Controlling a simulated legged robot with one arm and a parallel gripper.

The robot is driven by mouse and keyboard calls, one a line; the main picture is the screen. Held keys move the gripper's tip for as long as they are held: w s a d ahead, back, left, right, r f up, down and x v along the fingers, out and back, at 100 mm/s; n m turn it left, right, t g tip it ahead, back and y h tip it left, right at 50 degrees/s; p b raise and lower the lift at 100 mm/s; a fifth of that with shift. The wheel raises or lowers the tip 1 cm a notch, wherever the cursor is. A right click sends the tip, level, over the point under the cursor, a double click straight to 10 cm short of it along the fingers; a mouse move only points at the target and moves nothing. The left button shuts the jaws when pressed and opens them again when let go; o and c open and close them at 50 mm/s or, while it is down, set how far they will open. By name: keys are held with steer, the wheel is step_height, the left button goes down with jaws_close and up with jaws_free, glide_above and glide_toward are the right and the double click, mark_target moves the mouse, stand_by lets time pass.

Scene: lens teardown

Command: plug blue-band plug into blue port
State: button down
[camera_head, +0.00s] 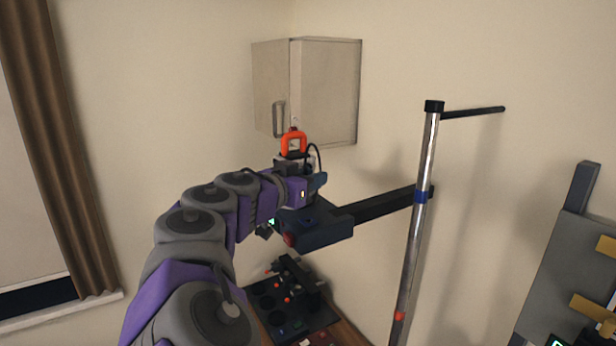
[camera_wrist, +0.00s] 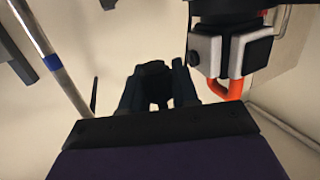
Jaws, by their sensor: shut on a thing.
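My gripper (camera_head: 318,182) is high up, at the dark box (camera_head: 325,238) on the end of a black side arm. In the wrist view my gripper (camera_wrist: 157,92) has its dark fingers closed around a dark piece (camera_wrist: 153,72). This looks like the plug, but no blue band shows on it. A thin black cable (camera_head: 315,147) loops just above my gripper. A faint blue mark (camera_head: 308,221) shows on top of the dark box and may be the blue port. Whether the plug touches a port is hidden.
A white and black unit (camera_wrist: 222,50) with an orange loop handle (camera_head: 294,142) is close beside my gripper. A metal pole (camera_head: 426,150) carries the black side arm (camera_head: 385,205). A cupboard (camera_head: 325,90) hangs behind. A dark tray (camera_head: 308,322) with small parts lies below.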

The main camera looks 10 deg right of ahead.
mark_target(312, 219)
steer(key=shift+d+f+b, duration=0.2)
steer(key=shift+f, duration=0.5)
steer(key=shift+d+f+b, duration=0.2)
steer(key=shift+f, duration=0.5)
steer(key=shift+a+f, duration=0.25)
steer(key=shift+f, duration=1.05)
steer(key=shift+d, duration=0.15)
steer(key=shift+s+b, duration=0.2)
steer(key=shift+b, duration=1.95)
steer(key=shift+f+b, duration=0.55)
steer(key=shift+b, duration=0.15)
steer(key=c, duration=0.8)
jaws_free()
steer(key=b+v, duration=0.6)
steer(key=v, duration=1.1)
steer(key=shift+s+a+f, duration=0.1)
steer(key=shift+a, duration=0.15)
